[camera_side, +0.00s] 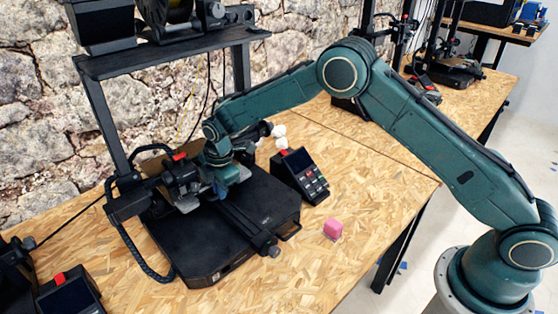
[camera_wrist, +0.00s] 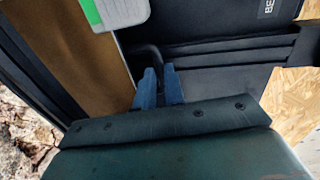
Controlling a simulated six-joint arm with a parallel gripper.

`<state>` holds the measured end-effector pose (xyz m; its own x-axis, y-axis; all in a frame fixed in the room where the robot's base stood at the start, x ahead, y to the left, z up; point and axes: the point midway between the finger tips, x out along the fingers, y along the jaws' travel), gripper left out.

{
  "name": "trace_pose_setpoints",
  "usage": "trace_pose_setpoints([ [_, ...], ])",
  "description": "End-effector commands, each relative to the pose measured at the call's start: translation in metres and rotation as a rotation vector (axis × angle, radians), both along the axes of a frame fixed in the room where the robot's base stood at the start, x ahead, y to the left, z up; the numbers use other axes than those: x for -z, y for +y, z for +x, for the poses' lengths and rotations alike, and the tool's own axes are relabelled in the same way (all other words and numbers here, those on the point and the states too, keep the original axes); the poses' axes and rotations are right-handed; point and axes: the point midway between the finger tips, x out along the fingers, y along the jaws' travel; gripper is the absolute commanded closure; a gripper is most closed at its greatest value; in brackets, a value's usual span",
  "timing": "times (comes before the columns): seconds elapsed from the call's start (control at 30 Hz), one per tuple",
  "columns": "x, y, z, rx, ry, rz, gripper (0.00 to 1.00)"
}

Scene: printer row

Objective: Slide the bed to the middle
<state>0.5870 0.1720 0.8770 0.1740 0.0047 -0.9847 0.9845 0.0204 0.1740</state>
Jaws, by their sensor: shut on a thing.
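The printer's bed looks like a brown plate (camera_wrist: 75,45) along the left of the wrist view. In the side view only a brown part of it (camera_side: 150,162) shows, at the back of the printer base (camera_side: 215,235); the gantry and my arm hide the rest. My gripper (camera_side: 221,188) is low over the rear of the base, beside the print head (camera_side: 182,176). In the wrist view its blue fingers (camera_wrist: 160,72) are close together, around a dark, thin part (camera_wrist: 150,52) next to the bed, likely its handle. The exact grip is partly hidden.
A light grey piece with a green strip (camera_wrist: 118,10) overlaps the brown plate.

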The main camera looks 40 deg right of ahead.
Motion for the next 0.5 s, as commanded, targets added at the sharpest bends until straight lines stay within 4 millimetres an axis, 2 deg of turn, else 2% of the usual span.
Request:
trace_pose_setpoints([
  [0.23,0.000,0.000,-0.008,0.000,0.002,-0.001,1.00],
  [0.5,0.000,0.001,-0.033,-0.001,0.003,-0.002,1.00],
])
